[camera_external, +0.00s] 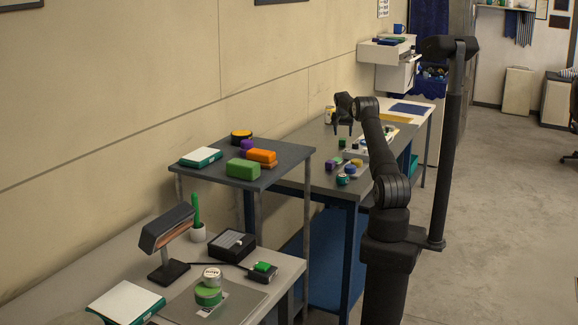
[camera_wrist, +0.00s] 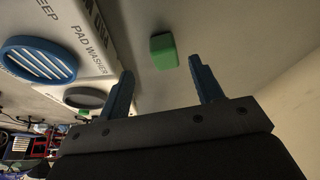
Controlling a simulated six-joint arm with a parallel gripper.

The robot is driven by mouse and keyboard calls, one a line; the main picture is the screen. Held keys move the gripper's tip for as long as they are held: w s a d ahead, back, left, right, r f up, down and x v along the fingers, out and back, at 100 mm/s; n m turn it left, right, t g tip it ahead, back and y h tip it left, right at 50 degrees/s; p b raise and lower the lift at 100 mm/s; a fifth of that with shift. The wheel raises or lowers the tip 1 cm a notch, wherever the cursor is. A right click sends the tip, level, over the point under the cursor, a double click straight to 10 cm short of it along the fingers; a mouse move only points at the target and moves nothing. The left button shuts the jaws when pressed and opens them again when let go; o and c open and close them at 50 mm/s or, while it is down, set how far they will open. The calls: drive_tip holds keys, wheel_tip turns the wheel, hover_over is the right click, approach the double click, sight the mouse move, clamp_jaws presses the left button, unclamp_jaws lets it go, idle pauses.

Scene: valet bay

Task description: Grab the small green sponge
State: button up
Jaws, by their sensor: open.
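The small green sponge (camera_wrist: 163,50) lies on the grey bench top in the wrist view. It sits beyond my gripper (camera_wrist: 159,73), in line with the gap between its two blue fingers. The fingers are apart with nothing between them. In the outside view my gripper (camera_external: 343,129) hangs over the far bench, pointing down. A small green block (camera_external: 342,143) shows just below it there and looks like the same sponge. I cannot tell the exact height between them.
A white pad washer (camera_wrist: 105,45) with a blue grille stands left of the sponge. Small coloured items (camera_external: 345,173) lie on the nearer part of that bench. A larger green block (camera_external: 243,169) and orange block (camera_external: 262,156) are on the raised table. The wall is close by.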

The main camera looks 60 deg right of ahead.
sight(342, 140)
drive_tip(key=shift+a+x, duration=0.15)
drive_tip(key=shift+x, duration=1.35)
drive_tip(key=shift+a+x, duration=0.15)
drive_tip(key=shift+x, duration=1.35)
drive_tip(key=shift+w, duration=0.2)
drive_tip(key=c, duration=1)
